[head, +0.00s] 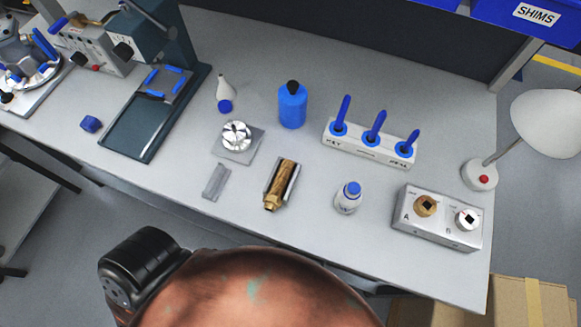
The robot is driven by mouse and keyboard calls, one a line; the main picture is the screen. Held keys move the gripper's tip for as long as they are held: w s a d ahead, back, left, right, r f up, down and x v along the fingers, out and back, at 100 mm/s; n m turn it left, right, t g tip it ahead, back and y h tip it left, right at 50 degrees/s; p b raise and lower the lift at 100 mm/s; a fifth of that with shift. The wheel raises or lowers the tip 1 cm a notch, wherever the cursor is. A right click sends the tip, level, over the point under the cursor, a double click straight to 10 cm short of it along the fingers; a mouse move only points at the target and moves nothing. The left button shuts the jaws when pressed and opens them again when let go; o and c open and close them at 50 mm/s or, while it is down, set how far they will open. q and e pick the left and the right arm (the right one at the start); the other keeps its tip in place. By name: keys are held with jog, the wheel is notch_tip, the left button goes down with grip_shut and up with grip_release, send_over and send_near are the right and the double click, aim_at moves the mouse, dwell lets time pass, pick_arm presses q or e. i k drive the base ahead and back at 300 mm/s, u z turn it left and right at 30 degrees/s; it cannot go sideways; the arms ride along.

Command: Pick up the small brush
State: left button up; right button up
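I cannot clearly pick out a small brush in the head view. A small white tapered thing with a blue end (225,94) lies or stands near the middle back of the bench; I cannot tell whether it is a bottle or a brush. A narrow pale grey strip (216,181) lies nearer the front edge, too plain to identify. Several blue-handled tools (374,125) stand upright in a white labelled rack (368,152). Neither of my grippers is in view.
The grey bench (330,225) also holds a blue bottle (292,106), a brass fitting (279,186) in a cradle, a blue-capped white bottle (348,199), a two-socket metal block (439,222), a lamp (481,176) and a dark press (150,110). The front middle is mostly clear.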

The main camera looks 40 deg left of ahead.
aim_at(415, 133)
jog(key=u, duration=0.25)
jog(key=k, duration=0.8)
jog(key=u, duration=0.7)
